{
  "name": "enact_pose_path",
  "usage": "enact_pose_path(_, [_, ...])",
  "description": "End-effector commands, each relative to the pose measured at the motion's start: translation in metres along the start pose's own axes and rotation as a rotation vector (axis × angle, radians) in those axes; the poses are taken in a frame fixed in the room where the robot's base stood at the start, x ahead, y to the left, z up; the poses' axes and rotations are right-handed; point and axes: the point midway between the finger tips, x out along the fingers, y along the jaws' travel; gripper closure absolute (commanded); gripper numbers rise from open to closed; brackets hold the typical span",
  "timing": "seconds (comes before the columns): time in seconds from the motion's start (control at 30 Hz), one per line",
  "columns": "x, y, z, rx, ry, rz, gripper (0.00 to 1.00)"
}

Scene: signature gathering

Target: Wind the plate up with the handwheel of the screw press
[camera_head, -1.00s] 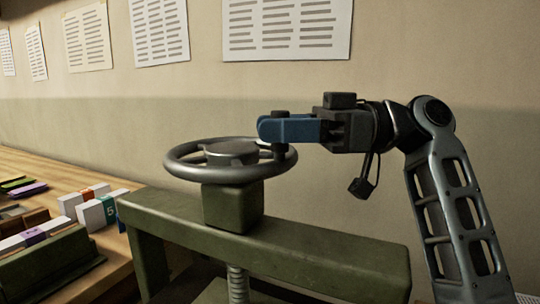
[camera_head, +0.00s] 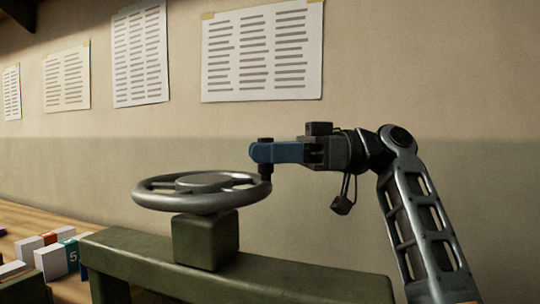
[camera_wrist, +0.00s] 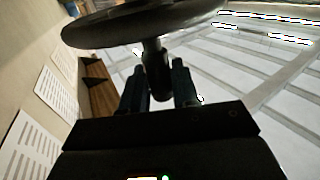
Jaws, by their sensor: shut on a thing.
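The handwheel (camera_head: 150,198) of the screw press is a dark grey metal ring with a flat hub, lying level above the green block (camera_head: 206,240) on the press's crossbeam. My gripper (camera_head: 264,154) is at the wheel's right rim, its blue fingers shut on the dark upright handle (camera_head: 266,174) there. In the wrist view, the handle (camera_wrist: 156,68) stands between the two fingers (camera_wrist: 159,92), with the wheel (camera_wrist: 110,28) across the top. The screw and plate below the crossbeam are out of view.
The green crossbeam (camera_head: 300,281) runs across the front. White and coloured blocks (camera_head: 56,256) lie on the wooden table at lower left. Printed sheets (camera_head: 262,52) hang on the wall behind. The space above the wheel is clear.

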Motion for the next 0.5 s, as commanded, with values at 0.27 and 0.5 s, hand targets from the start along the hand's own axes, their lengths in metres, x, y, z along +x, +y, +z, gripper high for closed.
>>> enact_pose_path(0.27, [0.0088,0.0002,-0.0006,0.001,-0.003,-0.007,1.00])
enact_pose_path(0.5, [0.0083,-0.0001,-0.0006,0.000,-0.004,-0.008,0.61])
